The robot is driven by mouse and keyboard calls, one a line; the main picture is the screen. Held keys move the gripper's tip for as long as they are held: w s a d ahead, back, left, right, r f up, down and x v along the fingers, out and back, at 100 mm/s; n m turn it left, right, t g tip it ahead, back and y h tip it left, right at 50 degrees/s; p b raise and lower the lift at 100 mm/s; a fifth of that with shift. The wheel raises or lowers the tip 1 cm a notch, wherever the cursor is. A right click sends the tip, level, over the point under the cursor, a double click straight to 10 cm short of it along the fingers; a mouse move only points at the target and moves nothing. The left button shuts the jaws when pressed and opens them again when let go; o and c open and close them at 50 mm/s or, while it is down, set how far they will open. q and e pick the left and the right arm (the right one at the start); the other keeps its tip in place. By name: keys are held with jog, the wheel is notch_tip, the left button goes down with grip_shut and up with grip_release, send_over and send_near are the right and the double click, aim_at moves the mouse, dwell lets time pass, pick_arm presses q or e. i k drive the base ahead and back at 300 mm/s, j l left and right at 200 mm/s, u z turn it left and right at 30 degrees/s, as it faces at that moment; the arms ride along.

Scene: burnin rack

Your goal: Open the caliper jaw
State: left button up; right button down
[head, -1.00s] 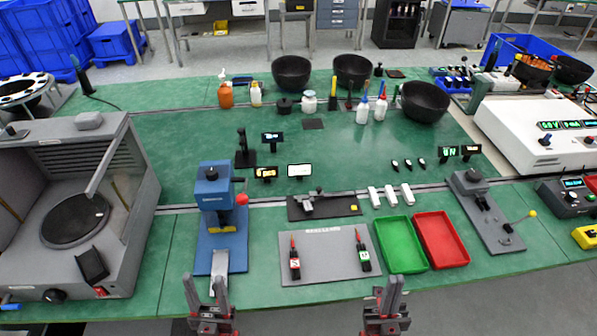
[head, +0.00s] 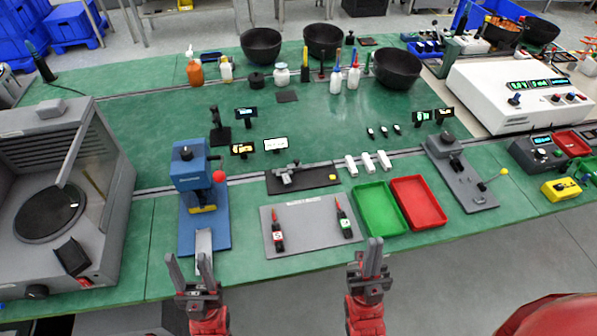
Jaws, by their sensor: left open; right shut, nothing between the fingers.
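My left gripper (head: 188,264) is open and empty at the bench's front edge, below and left of the caliper. My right gripper (head: 368,258) is shut and empty in front of the bench edge, below and right of it. Neither gripper touches the caliper.
A grey mat (head: 310,238) with two red-tipped tools lies between the caliper and the front edge. A blue press (head: 190,170) stands left of it. A green tray (head: 377,208) and a red tray (head: 421,204) lie to the right.

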aim_at(297, 165)
jog(key=l+u, duration=0.4)
jog(key=k+l+u, duration=0.1)
jog(key=l+u, duration=0.25)
